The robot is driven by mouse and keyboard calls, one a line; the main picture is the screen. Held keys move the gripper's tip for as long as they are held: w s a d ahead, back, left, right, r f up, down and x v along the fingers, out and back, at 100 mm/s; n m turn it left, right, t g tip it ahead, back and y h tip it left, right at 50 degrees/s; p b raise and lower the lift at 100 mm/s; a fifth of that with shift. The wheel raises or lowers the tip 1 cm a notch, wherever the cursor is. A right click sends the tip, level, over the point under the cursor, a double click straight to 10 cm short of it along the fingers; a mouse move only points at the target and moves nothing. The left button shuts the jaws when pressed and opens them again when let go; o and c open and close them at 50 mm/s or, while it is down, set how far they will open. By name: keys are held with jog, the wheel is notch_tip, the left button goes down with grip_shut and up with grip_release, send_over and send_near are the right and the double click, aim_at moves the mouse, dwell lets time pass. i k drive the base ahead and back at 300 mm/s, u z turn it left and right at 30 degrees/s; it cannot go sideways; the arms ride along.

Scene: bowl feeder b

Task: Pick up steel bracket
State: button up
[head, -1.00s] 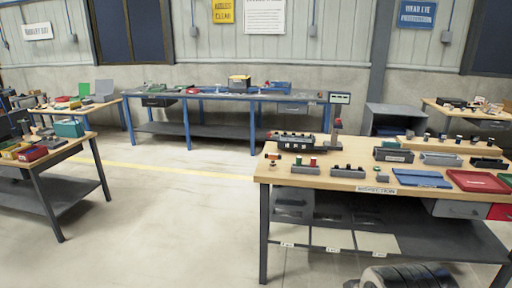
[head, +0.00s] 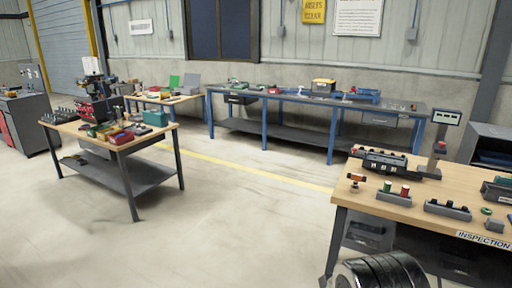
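I cannot make out a steel bracket for certain in the head view. A small grey piece (head: 495,226) lies on the inspection table (head: 345,197) at the right, but it is too small to tell what it is. My gripper does not show in the view, so I cannot see whether it holds anything.
A workbench with bins (head: 130,147) stands at the left. A long blue-legged bench (head: 300,97) runs along the back wall. A dark ribbed cylinder (head: 380,272) shows at the bottom right, in front of the inspection table. The floor (head: 235,215) between the tables is clear.

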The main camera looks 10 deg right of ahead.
aim_at(369, 157)
jog(key=u, duration=0.35)
jog(key=i, duration=1.9)
jog(key=z, duration=0.3)
jog(key=i, duration=0.95)
jog(key=z, duration=0.85)
jog(key=i, duration=0.9)
jog(key=z, duration=0.55)
